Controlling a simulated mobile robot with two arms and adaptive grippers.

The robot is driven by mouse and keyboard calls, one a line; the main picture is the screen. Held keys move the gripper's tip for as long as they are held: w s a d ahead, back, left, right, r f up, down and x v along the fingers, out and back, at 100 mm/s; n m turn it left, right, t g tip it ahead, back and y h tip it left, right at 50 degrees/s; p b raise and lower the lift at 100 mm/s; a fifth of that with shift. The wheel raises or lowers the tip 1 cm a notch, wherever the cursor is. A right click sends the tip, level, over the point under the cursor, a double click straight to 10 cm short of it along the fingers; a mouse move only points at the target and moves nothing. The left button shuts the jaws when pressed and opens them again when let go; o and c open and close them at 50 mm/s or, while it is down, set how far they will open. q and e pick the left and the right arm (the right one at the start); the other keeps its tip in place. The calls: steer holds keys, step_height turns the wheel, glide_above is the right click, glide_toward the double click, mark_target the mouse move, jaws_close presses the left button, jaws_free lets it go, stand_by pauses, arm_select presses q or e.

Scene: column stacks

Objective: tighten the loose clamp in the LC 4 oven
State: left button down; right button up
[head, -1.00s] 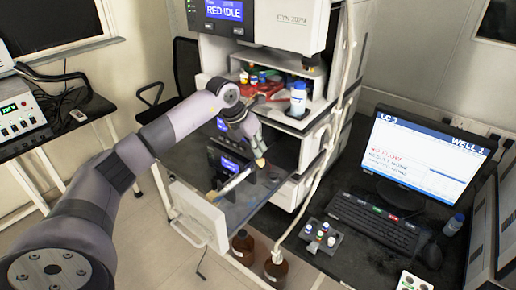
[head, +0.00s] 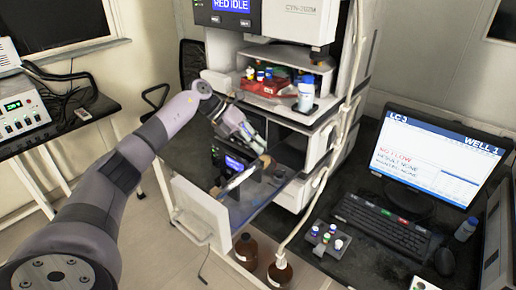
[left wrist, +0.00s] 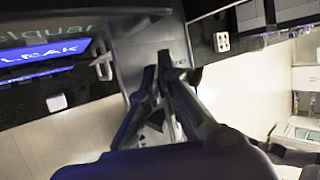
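An oven drawer (head: 194,222) stands pulled out at the centre of the head view. A pale rod-shaped column (head: 238,181) with tan ends lies across it. My left gripper (head: 261,145) is above the drawer, close to the column's far end; I cannot tell whether it touches. In the left wrist view, the two dark fingers (left wrist: 156,68) look narrowly apart, with nothing visible between them. I cannot make out the clamp or whether it is loose. No LC 4 label is legible. My right gripper is not in view.
The instrument stack (head: 270,57) shows "RED IDLE". A monitor (head: 430,160) reads "LC 3", "WELL 1" and "NO FLOW". Brown bottles (head: 246,250) stand below the drawer. A small vial rack (head: 328,240) and keyboard (head: 375,218) are on the right bench. A blue screen (left wrist: 35,62) reads "LEAK".

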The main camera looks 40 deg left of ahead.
arm_select(q)
steer(key=shift+s+f+h, duration=0.1)
steer(key=shift+f+h, duration=0.3)
steer(key=shift+f, duration=0.05)
steer(key=c, duration=1.8)
jaws_free()
steer(key=shift+a, duration=0.15)
steer(key=shift+r, duration=0.15)
steer(key=shift+a+r, duration=0.25)
steer(key=shift+r, duration=0.1)
steer(key=v, duration=1.1)
